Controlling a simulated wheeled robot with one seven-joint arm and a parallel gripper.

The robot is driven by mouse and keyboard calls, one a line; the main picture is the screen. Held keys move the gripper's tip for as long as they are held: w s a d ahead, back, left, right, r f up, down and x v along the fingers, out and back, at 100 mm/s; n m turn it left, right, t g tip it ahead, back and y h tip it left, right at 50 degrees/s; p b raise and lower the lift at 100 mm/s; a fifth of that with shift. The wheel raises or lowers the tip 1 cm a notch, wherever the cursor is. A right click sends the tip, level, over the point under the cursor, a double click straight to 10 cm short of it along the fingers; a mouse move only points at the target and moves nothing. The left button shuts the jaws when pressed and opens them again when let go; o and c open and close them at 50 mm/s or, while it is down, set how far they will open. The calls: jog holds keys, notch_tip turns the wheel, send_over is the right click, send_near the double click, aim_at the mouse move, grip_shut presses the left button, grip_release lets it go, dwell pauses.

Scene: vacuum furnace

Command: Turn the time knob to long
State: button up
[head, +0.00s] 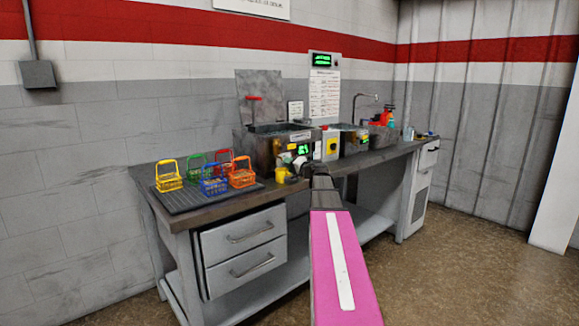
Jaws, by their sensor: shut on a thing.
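A dark tank unit (262,148) stands on the bench with a small green display (303,150) on its front panel. My arm reaches forward from the bottom of the head view. My gripper (300,164) is at this panel, just below the display, shut on what appears to be the time knob. The knob itself is hidden by the fingers and too small to make out, so its setting cannot be read.
Several coloured wire baskets (213,178) stand on a black ribbed mat (183,200) at the bench's left. A small yellow cup (282,175) is close left of my gripper. A box with a yellow panel (331,146) is close right. A red bottle (388,115) stands farther right.

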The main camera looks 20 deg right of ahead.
jog(key=shift+m, duration=1.8)
jog(key=o, duration=0.9)
jog(key=shift+s, duration=0.1)
jog(key=v, duration=1)
jog(key=shift+s+d+f, duration=0.15)
jog(key=shift+s, duration=0.15)
